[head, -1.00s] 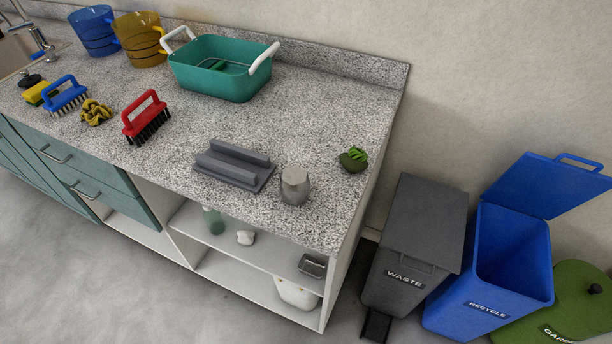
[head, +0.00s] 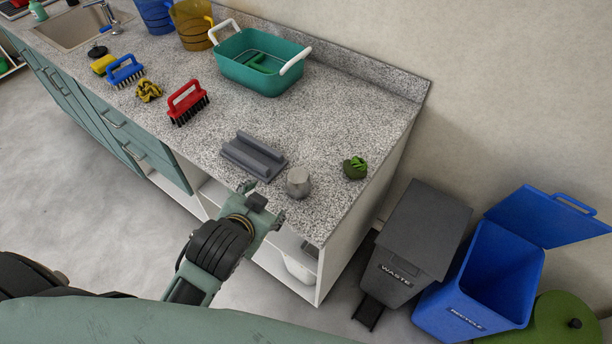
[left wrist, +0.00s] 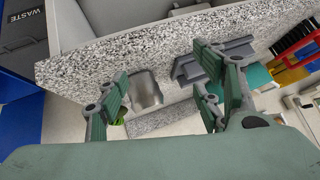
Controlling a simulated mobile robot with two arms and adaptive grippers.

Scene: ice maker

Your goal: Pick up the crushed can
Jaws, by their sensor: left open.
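The crushed can (head: 299,182) is a small grey metallic lump standing on the speckled counter (head: 330,120) near its front right edge. My left gripper (head: 262,206) is at the counter's front edge, in front and to the left of the can, with a gap between them. In the left wrist view, the open left gripper (left wrist: 163,70) has its fingers spread wide, and the can (left wrist: 145,90) shows beyond and between them. Nothing is in its grip. My right gripper is not in view.
A grey ridged block (head: 252,157) lies just left of the can, and a green crumpled item (head: 355,168) lies to its right. Brushes and a teal basin (head: 262,65) stand farther back. Grey waste (head: 425,230) and blue recycle bins (head: 480,275) stand right of the counter.

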